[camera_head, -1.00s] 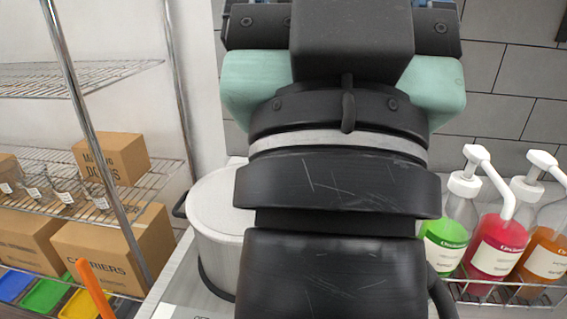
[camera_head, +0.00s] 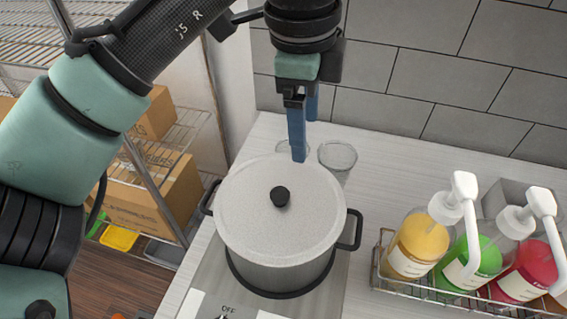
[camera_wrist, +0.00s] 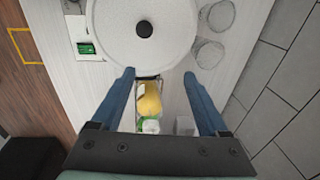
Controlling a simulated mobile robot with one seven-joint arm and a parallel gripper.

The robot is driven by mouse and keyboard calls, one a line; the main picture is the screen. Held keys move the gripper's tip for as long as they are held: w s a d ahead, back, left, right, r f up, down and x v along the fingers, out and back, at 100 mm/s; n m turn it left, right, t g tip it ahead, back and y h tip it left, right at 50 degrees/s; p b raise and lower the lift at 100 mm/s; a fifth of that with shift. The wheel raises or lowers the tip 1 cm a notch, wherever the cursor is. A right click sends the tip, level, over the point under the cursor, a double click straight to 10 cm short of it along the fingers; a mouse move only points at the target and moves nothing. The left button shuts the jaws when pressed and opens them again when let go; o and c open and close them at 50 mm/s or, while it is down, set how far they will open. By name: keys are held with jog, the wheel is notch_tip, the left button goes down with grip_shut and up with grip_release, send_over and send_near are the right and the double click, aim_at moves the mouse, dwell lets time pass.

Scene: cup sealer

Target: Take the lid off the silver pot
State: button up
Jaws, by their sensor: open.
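The silver pot (camera_head: 275,262) stands on a burner with its lid (camera_head: 310,200) on. The lid is pale and speckled, with a small black knob (camera_head: 281,196) at its centre. The pot has black side handles. In the wrist view the lid (camera_wrist: 115,40) and knob (camera_wrist: 144,29) show at the top, beyond my fingertips. My gripper (camera_head: 299,150) points down at the far edge of the lid, away from the knob. Its blue fingers are wide apart and empty in the wrist view (camera_wrist: 158,76). Whether a fingertip touches the lid is unclear.
Clear cups (camera_head: 338,156) stand just behind the pot, close to my fingers. A wire rack (camera_head: 395,281) of pump bottles (camera_head: 416,246) is at right. A tiled wall (camera_head: 430,80) closes the back. The counter (camera_head: 385,170) between pot and rack is clear. Shelving with boxes (camera_head: 150,200) is left.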

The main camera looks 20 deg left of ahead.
jog(key=s+a+g, duration=0.1)
jog(key=s+a, duration=0.1)
jog(key=a, duration=0.1)
send_over(280, 193)
jog(key=f, duration=0.6)
jog(key=shift+s+f+p, duration=0.2)
jog(key=shift+f+p, duration=0.1)
jog(key=shift+p, duration=0.1)
jog(key=shift+w+f+p, duration=0.15)
jog(key=shift+f+p, duration=1)
jog(key=shift+f, duration=1.95)
grip_shut()
